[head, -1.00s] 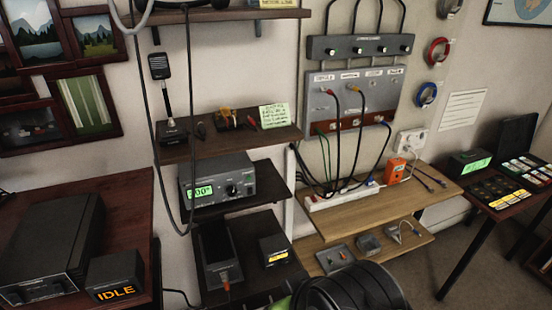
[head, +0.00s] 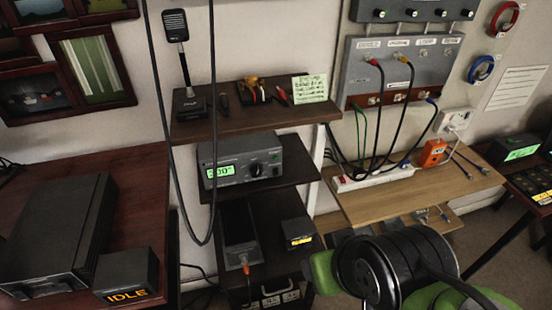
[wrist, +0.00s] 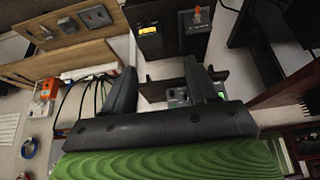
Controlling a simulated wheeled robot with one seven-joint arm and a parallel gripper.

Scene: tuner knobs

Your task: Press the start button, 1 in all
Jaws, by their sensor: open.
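I cannot make out a button marked start in any view. A grey tuner box (head: 240,165) with a green display and a dark knob sits on the middle shelf. A small black box with an orange IDLE display (head: 126,278) stands on the desk at the lower left, beside a larger black unit (head: 58,235). My gripper (wrist: 160,85) shows in the wrist view with its two dark fingers apart and nothing between them. Part of the tuner box shows beyond the fingers in the wrist view (wrist: 180,97). In the head view my arm shows at the lower right; the fingertips are hidden.
A lower shelf holds a dark upright device (head: 240,235) and a small box with a yellow label (head: 298,232). A wooden bench (head: 415,195) carries a power strip (head: 372,178) and an orange device (head: 432,152). Cables hang from a grey wall panel (head: 400,70) and across the shelf front.

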